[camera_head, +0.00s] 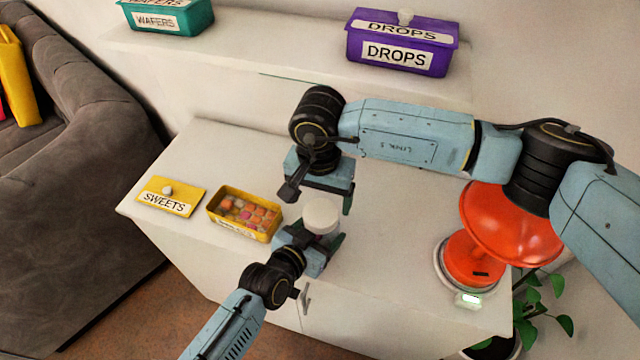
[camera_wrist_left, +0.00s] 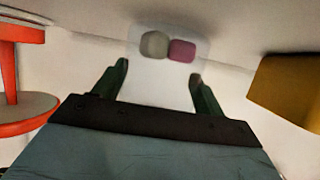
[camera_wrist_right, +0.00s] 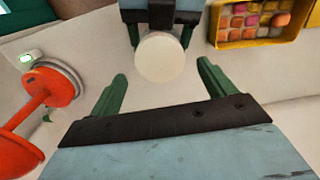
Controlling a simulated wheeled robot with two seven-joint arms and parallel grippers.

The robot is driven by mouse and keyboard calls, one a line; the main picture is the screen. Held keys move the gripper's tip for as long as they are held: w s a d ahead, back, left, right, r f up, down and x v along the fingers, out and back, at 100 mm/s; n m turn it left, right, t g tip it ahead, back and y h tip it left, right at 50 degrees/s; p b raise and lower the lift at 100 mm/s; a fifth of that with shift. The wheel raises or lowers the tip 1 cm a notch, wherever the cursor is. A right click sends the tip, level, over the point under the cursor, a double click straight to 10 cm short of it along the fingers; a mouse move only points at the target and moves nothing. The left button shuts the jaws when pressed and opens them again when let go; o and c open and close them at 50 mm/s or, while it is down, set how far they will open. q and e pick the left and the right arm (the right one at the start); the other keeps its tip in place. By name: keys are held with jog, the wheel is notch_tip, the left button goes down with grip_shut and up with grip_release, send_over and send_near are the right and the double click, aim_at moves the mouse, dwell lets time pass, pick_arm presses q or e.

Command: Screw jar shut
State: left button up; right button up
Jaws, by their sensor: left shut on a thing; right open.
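A clear jar (camera_wrist_left: 165,75) with a grey and a pink sweet in it stands between the fingers of my left gripper (camera_wrist_left: 160,70), which is shut on it. A round white lid (camera_head: 321,214) sits on top of the jar; I cannot tell how tightly. In the right wrist view the lid (camera_wrist_right: 160,57) is seen from above and hides most of the jar. My right gripper (camera_head: 319,196) is open and empty, just above and behind the lid in the head view. Its fingers (camera_wrist_right: 162,72) point toward the lid without touching it.
A yellow box of sweets (camera_head: 240,228) and its SWEETS lid (camera_head: 170,196) are left of the jar on the white cabinet (camera_head: 225,160). A red lamp (camera_head: 510,225) stands at the right. A purple DROPS box (camera_head: 402,45) and a green WAFERS box (camera_head: 168,18) sit on the shelf behind.

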aim_at(321, 213)
jog(key=shift+f, duration=2)
jog(key=c, duration=1)
jog(key=m, duration=1.3)
jog(key=o, duration=1.1)
